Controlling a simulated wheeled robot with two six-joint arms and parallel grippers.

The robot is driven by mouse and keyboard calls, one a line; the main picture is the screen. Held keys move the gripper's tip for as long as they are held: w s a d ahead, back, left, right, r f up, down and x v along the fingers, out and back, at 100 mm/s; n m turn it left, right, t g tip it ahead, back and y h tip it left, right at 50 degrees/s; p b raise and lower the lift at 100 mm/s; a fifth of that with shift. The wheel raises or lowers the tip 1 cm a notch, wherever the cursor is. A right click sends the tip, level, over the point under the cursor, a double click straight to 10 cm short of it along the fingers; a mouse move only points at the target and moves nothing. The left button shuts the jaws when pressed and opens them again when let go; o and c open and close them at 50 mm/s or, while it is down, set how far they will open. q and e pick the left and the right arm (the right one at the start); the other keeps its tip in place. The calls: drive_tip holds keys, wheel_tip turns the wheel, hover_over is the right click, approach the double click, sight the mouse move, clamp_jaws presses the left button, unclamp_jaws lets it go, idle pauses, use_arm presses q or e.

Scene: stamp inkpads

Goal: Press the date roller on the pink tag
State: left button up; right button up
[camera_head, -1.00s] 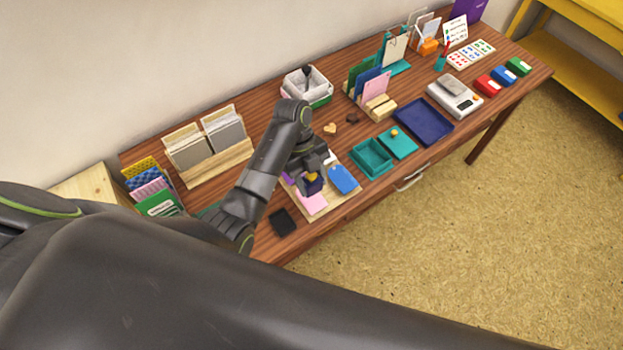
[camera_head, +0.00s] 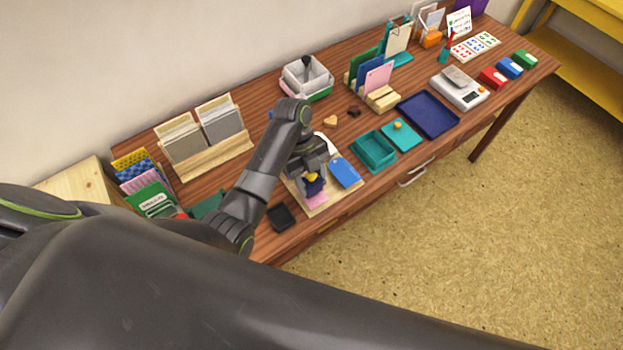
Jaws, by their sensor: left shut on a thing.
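My left gripper (camera_head: 311,173) comes down over the wooden board (camera_head: 333,201) near the front of the table. It is shut on the date roller (camera_head: 314,186), a small dark blue thing with a yellow part, mostly hidden by the fingers. The pink tag (camera_head: 317,200) lies on the board right under the date roller, and only part of it shows. I cannot tell whether the roller touches the tag. A blue tag (camera_head: 345,172) lies on the board to the right. My right gripper is not in view.
A black pad (camera_head: 281,217) lies left of the board. An open teal box (camera_head: 374,152) and its lid (camera_head: 402,135) stand to the right, with a navy tray (camera_head: 428,114) beyond. Card holders (camera_head: 207,140) stand at the back left.

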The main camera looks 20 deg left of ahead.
sight(314, 178)
use_arm(q)
drive_tip(key=shift+f, duration=0.45)
idle(0.6)
drive_tip(key=shift+s+f, duration=0.1)
drive_tip(key=shift+f, duration=0.05)
idle(1.5)
wheel_tip(314, 178, up, 7)
drive_tip(key=p, duration=0.8)
idle(0.8)
